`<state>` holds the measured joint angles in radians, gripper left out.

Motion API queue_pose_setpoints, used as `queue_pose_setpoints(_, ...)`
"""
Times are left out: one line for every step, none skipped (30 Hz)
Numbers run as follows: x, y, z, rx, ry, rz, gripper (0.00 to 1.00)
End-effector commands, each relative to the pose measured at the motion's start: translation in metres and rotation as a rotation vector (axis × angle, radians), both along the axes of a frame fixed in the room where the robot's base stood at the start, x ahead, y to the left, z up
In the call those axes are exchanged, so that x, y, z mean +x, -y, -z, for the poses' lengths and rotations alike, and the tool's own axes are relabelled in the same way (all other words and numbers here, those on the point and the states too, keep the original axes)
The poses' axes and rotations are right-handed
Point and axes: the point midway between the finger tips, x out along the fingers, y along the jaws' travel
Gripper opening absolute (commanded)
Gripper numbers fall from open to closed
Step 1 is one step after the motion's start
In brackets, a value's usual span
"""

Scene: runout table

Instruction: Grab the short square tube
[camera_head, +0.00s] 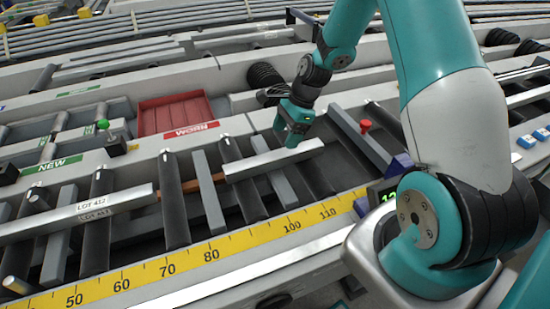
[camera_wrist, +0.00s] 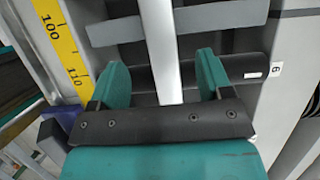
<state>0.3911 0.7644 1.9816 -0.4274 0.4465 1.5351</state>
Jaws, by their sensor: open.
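The short square tube (camera_head: 275,160) is a bare silver bar lying across the rollers in the head view, right of the middle. In the wrist view the tube (camera_wrist: 160,45) runs from the top edge down between my fingers. My gripper (camera_head: 292,128) is over the tube's right half in the head view. Its teal fingers (camera_wrist: 163,80) are open, one on each side of the tube, with a visible gap on both sides. The tube's end near the gripper is hidden by the gripper body in the wrist view.
A yellow ruler (camera_head: 180,265) runs along the front. A red tray (camera_head: 175,113) and a red knob (camera_head: 365,125) are nearby.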

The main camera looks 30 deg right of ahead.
Motion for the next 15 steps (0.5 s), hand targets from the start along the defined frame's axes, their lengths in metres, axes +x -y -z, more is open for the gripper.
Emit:
queue_pose_setpoints(0.0, -0.004, 0.009, 0.001, -0.004, -0.002, 0.72)
queue_pose_setpoints(0.0, -0.006, 0.014, 0.001, -0.004, -0.003, 0.72)
queue_pose_setpoints(0.001, -0.009, 0.019, 0.0, -0.002, -0.002, 0.72)
queue_pose_setpoints(0.001, -0.01, 0.023, 0.0, -0.002, -0.002, 0.72)
queue_pose_setpoints(0.002, -0.011, 0.026, 0.0, -0.001, -0.003, 0.72)
queue_pose_setpoints(0.002, -0.013, 0.029, 0.0, 0.0, -0.002, 0.72)
queue_pose_setpoints(0.002, -0.013, 0.031, 0.0, 0.0, -0.002, 0.72)
queue_pose_setpoints(0.002, -0.014, 0.032, 0.0, 0.0, -0.002, 0.72)
queue_pose_setpoints(0.002, -0.014, 0.034, 0.0, 0.0, -0.002, 0.72)
queue_pose_setpoints(0.002, -0.015, 0.035, 0.0, 0.0, -0.002, 0.72)
queue_pose_setpoints(0.002, -0.016, 0.038, 0.0, -0.001, -0.002, 0.72)
queue_pose_setpoints(0.002, -0.018, 0.042, 0.001, -0.001, -0.002, 0.72)
queue_pose_setpoints(0.002, -0.019, 0.046, 0.001, -0.002, -0.002, 0.72)
queue_pose_setpoints(0.003, -0.021, 0.051, 0.002, -0.003, -0.002, 0.72)
queue_pose_setpoints(0.003, -0.023, 0.057, 0.002, -0.003, -0.003, 0.72)
